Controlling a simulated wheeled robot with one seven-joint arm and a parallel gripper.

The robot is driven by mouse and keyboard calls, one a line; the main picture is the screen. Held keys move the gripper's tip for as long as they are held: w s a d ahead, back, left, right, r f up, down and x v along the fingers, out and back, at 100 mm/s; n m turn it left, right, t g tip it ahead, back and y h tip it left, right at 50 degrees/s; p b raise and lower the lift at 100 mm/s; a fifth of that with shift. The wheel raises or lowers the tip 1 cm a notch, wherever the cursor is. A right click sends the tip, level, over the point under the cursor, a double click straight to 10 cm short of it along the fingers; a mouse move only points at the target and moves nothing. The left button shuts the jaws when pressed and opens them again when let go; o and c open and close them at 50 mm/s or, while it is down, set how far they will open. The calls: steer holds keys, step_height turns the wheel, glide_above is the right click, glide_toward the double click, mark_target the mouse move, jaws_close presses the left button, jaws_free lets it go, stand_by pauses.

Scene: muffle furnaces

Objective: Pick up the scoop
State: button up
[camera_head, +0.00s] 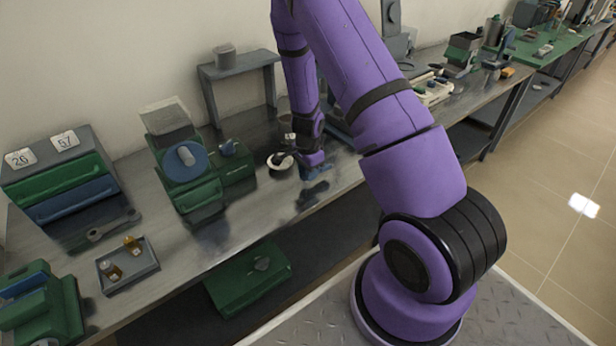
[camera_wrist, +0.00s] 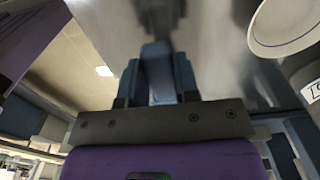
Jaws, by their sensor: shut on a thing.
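My gripper (camera_head: 314,171) is low over the metal bench, to the right of a white dish. In the wrist view, my gripper (camera_wrist: 157,78) has its two blue fingers shut on a blue-grey piece between them, which I take to be the scoop (camera_wrist: 158,62). The scoop points away from the wrist over the shiny bench top. Its far end is blurred and I cannot make out its shape. In the head view the scoop is too small to tell from the fingers. I cannot tell whether it touches the bench.
The white dish (camera_head: 280,161) stands close to my gripper and also shows in the wrist view (camera_wrist: 262,45). A grey stand (camera_head: 240,72) is behind. A green device with a blue disc (camera_head: 184,160) and a tray (camera_head: 115,284) with two small bottles are to the left.

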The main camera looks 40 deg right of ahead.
steer(key=s+d+r, duration=0.1)
steer(key=s+d, duration=0.2)
steer(key=s, duration=1.2)
steer(key=shift+s+d+r, duration=0.15)
steer(key=shift+s+r, duration=0.05)
steer(key=shift+s, duration=0.1)
